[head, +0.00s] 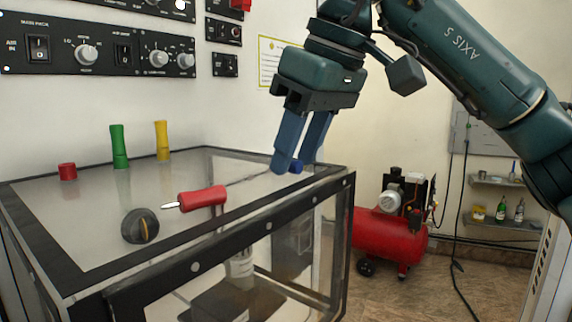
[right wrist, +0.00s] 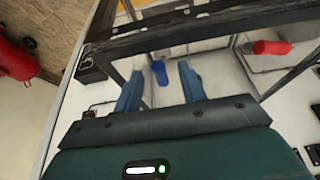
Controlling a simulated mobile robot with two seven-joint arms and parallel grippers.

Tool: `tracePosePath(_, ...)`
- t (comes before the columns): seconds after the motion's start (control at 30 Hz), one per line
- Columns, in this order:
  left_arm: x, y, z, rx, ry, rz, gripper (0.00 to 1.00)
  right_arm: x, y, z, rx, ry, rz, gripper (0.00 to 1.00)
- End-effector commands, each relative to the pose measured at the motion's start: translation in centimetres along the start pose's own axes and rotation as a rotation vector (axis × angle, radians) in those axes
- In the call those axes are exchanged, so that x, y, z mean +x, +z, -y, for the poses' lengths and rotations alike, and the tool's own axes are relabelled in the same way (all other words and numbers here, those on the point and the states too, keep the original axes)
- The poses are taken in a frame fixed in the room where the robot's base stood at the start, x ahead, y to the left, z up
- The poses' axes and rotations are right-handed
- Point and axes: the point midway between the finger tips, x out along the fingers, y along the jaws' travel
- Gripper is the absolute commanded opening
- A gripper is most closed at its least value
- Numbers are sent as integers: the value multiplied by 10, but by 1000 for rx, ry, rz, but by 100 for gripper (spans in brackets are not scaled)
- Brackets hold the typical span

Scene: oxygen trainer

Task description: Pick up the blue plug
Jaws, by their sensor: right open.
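The blue plug (head: 297,167) is at the right end of the clear trainer top, mostly hidden behind my right gripper's fingers in the head view. In the right wrist view the blue plug (right wrist: 160,73) shows between the two fingertips. My right gripper (head: 294,163) points down with its two blue fingers apart. In the right wrist view the fingers (right wrist: 160,80) are open on either side of the plug, with gaps visible. I cannot tell the exact height of the fingertips over the top. My left gripper is not in view.
A red plug (head: 203,197) with a metal tip lies on the trainer top (head: 120,205), left of my gripper. A dark knob (head: 140,226) and red, green (head: 119,147) and yellow (head: 162,140) posts stand further left. A red compressor (head: 390,232) stands on the floor behind.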

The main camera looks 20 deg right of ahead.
Motion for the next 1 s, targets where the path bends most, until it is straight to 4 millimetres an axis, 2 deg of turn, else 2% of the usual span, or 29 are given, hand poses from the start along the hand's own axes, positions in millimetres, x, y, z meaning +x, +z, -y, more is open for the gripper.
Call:
tracePosePath(0.07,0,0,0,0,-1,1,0,0,0,0,1,0,0,37)
tracePosePath(0.5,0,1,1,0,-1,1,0,0,0,0,1,0,0,1)
tracePosePath(1.0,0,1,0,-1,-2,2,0,0,0,0,0,-1,1,0)
